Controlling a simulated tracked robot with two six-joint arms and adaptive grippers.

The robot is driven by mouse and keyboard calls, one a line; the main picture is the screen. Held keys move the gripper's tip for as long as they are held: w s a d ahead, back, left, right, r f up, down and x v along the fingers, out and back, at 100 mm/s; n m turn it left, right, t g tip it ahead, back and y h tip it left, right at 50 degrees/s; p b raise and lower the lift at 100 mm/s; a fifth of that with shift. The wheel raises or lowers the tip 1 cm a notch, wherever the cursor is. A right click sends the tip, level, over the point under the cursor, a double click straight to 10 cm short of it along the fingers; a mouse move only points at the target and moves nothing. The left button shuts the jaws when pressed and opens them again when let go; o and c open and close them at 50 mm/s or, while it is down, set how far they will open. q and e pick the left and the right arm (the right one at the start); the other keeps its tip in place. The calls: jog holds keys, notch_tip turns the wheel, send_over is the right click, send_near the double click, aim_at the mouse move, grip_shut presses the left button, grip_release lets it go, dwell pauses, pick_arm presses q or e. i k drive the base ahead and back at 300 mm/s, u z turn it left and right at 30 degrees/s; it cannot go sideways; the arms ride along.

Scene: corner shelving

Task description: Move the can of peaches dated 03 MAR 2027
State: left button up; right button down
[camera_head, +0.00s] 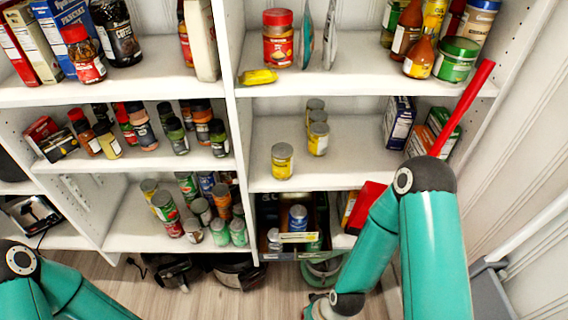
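Several yellow-labelled cans stand upright on the right-hand middle shelf (262,183). One can (282,161) stands alone near the front edge. Another can (318,139) stands behind it to the right, with more cans (316,105) in line behind that one. They may be the peach cans, but the labels and dates are too small to read. My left arm shows at the lower left and my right arm at the lower right, in front of the shelving. Neither gripper shows; both arms run out of the bottom of the picture.
Boxes (398,122) stand at the right of that shelf, with bare shelf between them and the cans. Below, a dark bin (267,208) holds cans. Mixed cans (164,205) crowd the lower left shelf. A long red bar (466,105) slants near the right upright.

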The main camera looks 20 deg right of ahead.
aim_at(282, 151)
jog(key=u, duration=1.8)
jog(key=i, duration=0.1)
jog(key=z, duration=3.3)
jog(key=k, duration=1.05)
jog(key=u, duration=1.5)
jog(key=i, duration=1)
